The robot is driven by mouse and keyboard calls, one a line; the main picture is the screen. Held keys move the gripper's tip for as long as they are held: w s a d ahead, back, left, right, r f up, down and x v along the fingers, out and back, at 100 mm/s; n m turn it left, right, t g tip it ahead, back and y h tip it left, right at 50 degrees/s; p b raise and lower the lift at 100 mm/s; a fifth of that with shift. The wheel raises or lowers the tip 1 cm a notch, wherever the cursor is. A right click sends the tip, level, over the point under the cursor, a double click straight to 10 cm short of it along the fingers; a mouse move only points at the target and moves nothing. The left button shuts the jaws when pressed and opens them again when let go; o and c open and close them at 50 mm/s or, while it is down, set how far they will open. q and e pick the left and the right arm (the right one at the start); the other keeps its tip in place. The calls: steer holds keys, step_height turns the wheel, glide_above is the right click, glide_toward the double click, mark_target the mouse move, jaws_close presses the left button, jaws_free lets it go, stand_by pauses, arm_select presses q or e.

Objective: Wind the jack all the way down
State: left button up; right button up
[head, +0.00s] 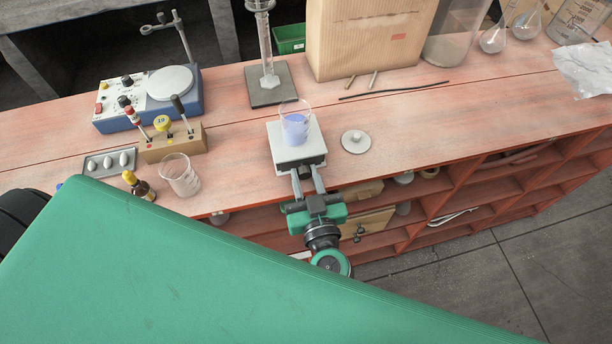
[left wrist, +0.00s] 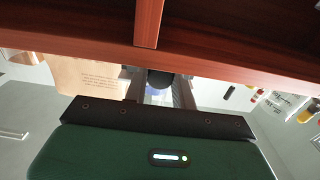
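The jack (head: 284,152) stands at the front edge of the bench with its pale square top plate level. A glass beaker of blue liquid (head: 295,127) stands upright on the plate. My left gripper (head: 307,177) reaches in from the front, its two fingers on either side of the jack's dark knob (head: 304,172). In the left wrist view the round black knob (left wrist: 160,79) fills the gap between the fingertips, so the fingers look closed on it. The jack's lower frame is mostly hidden under its plate. My right gripper is not in view.
A stopper-like grey disc (head: 355,141) lies right of the jack. A stand (head: 270,84) and a cardboard box (head: 366,40) are behind. Shelves (head: 470,192) lie below the edge.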

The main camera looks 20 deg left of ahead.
arm_select(q)
steer(key=c, duration=0.3)
steer(key=shift+r+n+p, duration=0.1)
steer(key=shift+n+p, duration=0.2)
steer(key=shift+p, duration=0.15)
steer(key=shift+c, duration=0.2)
steer(key=shift+n+p, duration=0.3)
steer(key=shift+p, duration=0.05)
steer(key=shift+n+p, duration=0.5)
steer(key=shift+n, duration=0.3)
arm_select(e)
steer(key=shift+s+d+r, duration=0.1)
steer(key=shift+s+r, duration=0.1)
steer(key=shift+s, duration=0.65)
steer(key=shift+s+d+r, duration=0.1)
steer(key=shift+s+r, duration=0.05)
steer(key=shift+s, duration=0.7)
arm_select(q)
steer(key=o, duration=1)
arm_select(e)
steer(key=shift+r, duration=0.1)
